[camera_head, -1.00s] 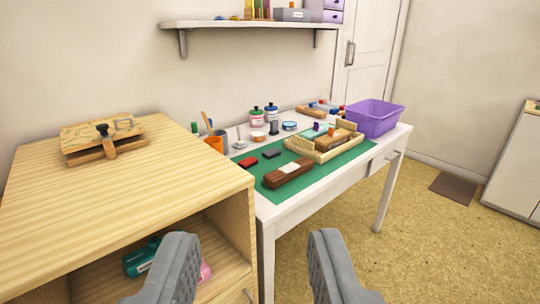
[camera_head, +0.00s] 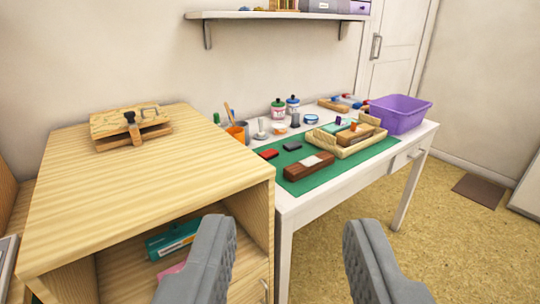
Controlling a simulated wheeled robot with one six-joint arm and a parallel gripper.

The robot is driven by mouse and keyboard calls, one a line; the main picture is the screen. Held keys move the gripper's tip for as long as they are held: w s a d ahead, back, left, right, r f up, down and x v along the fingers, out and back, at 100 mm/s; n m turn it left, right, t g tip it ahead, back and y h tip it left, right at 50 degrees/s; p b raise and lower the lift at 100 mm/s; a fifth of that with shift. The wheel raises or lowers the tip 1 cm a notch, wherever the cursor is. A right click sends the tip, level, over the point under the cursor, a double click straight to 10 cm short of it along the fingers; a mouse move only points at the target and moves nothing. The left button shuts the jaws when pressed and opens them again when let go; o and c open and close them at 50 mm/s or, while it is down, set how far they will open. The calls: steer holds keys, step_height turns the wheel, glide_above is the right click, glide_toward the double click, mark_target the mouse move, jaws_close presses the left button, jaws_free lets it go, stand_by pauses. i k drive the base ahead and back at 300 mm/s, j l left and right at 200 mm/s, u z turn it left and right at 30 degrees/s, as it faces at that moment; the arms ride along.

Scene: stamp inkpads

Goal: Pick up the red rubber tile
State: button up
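The red rubber tile (camera_head: 269,154) is small and flat and lies at the left end of the green mat (camera_head: 316,179) on the white table. A dark grey tile (camera_head: 292,145) lies just right of and behind it. A brown wooden block (camera_head: 309,167) with a pale label lies in front of them. My gripper (camera_head: 291,258) is open and empty, its two grey fingers wide apart at the bottom of the view. It is well short of the tile, which shows beyond and above the fingers.
A wooden cabinet (camera_head: 140,185) with an open shelf stands at the left, with a wooden press on top. A wooden tray (camera_head: 357,147), a purple bin (camera_head: 399,113), orange cup (camera_head: 236,133) and bottles (camera_head: 278,108) stand on the table. A wall shelf (camera_head: 280,15) hangs above.

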mark_target(269, 154)
steer(key=i+l, duration=0.25)
steer(key=i, duration=0.25)
steer(key=i+l+u, duration=0.1)
steer(key=i+l, duration=0.15)
steer(key=i, duration=0.25)
steer(key=i+l, duration=0.3)
steer(key=i, duration=0.2)
steer(key=u, duration=0.05)
